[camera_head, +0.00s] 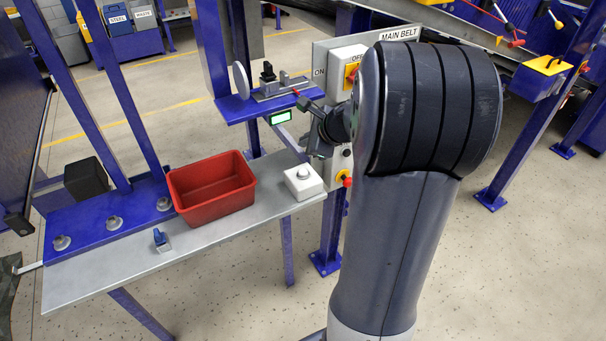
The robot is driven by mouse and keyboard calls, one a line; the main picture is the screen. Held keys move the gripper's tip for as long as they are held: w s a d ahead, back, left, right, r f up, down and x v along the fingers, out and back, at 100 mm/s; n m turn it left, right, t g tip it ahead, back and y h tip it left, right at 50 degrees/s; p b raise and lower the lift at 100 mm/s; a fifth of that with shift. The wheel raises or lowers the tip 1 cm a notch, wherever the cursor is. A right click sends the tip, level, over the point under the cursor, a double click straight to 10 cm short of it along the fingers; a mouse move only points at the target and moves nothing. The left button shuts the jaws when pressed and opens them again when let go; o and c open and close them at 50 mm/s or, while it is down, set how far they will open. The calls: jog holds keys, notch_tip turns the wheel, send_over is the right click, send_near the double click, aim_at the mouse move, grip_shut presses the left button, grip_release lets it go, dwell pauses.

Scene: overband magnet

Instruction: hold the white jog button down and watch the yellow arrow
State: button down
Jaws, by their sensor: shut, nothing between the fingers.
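A small white box with a round pale button (303,173) on top sits at the right end of the grey bench; I take this to be the jog button. My gripper (318,152) is shut and empty, just above and to the right of the button, apart from it in the picture. My own arm hides part of the gripper. I cannot make out a yellow arrow for certain.
A red bin (211,187) stands left of the button on the bench (225,226). A blue-handled part (161,240) lies in front. Behind is the MAIN BELT panel (398,33) with a red switch. A blue shelf (262,103) holds a small clamp.

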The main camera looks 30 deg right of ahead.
aim_at(306, 174)
jog(key=shift+f+b, duration=2.9)
jog(key=shift+f, duration=0.7)
jog(key=shift+f+b, duration=0.35)
jog(key=shift+f, duration=0.05)
jog(key=shift+f+b, duration=0.5)
jog(key=shift+f, duration=0.05)
jog(key=shift+r, duration=0.1)
jog(key=shift+r+p, duration=0.85)
jog(key=shift+p, duration=0.05)
notch_tip(306, 174, up, 5)
jog(key=p, duration=0.4)
